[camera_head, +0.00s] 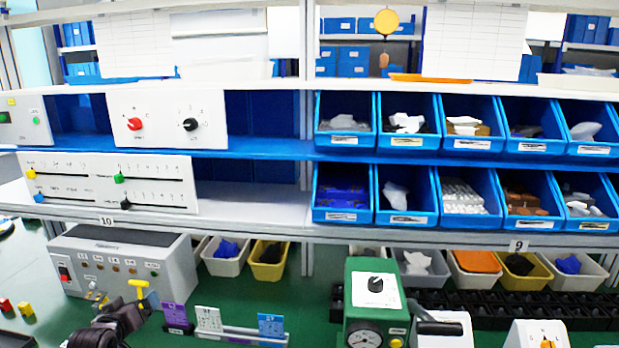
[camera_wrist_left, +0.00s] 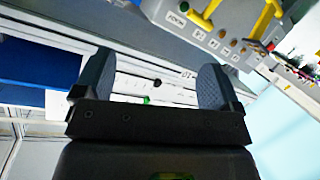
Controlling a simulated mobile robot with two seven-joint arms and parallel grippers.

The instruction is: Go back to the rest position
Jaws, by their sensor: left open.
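My left gripper (camera_head: 122,318) is low at the left in the head view, in front of the grey control box (camera_head: 125,262). In the left wrist view its two fingers (camera_wrist_left: 155,88) stand apart with nothing between them. The white rotary switch panel (camera_head: 165,140) stands on the upper shelf, with a red knob (camera_head: 134,124) and a black knob (camera_head: 190,125). The gripper is well below the panel and apart from it. I do not see my right gripper.
A slider panel (camera_head: 110,192) sits on the shelf below. Purple, white and blue cards (camera_head: 208,318) stand on the green bench right of my gripper. A green machine (camera_head: 372,310) stands further right. Blue bins (camera_head: 343,217) fill the right shelves.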

